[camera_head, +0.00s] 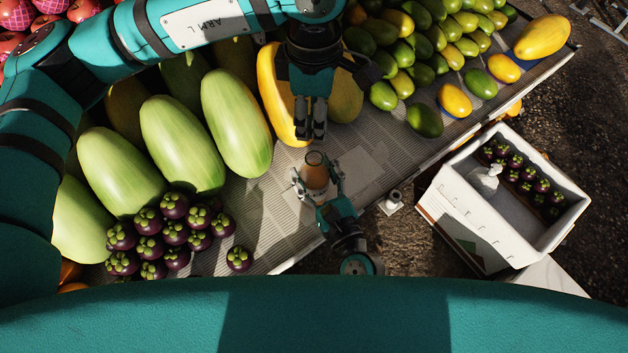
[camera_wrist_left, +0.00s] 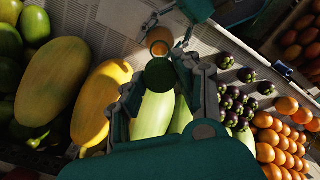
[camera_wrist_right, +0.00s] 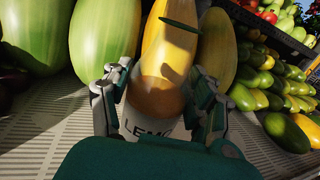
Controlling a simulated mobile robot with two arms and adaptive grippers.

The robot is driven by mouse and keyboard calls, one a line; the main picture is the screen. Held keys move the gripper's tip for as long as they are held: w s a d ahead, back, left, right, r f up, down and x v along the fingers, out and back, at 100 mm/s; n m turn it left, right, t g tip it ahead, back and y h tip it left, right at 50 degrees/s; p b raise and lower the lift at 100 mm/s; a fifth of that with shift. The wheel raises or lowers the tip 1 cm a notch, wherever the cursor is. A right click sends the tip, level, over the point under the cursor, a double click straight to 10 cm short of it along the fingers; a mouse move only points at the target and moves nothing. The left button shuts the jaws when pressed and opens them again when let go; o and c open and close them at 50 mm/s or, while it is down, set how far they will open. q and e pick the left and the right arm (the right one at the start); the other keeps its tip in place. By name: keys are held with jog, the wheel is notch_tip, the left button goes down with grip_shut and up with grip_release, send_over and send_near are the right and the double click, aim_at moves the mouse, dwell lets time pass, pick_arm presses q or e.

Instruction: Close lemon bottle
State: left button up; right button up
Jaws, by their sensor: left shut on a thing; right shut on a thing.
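The lemon bottle (camera_head: 315,172) stands open-topped on the grey stall surface, with orange-brown contents. Its label, partly reading "LEMO", shows in the right wrist view (camera_wrist_right: 150,128). My right gripper (camera_head: 318,180) is shut around the bottle's sides from the front. My left gripper (camera_head: 312,134) points down just behind the bottle. In the left wrist view it is shut on a round dark green lid (camera_wrist_left: 159,74), apart from the bottle mouth (camera_wrist_left: 159,47). In the right wrist view, a thin dark green edge, apparently the lid (camera_wrist_right: 179,24), shows above the bottle.
Large green melons (camera_head: 183,143) and yellow papayas (camera_head: 283,95) lie behind and left. Mangosteens (camera_head: 173,230) are piled at front left. Green and yellow mangoes (camera_head: 424,120) fill the back right. A white foam box (camera_head: 470,215) stands right, beyond the stall edge.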

jog(key=c, duration=0.3)
pick_arm(q)
jog(key=shift+f, duration=2.5)
jog(key=shift+f, duration=0.9)
jog(key=shift+f, duration=0.55)
pick_arm(e)
grip_shut()
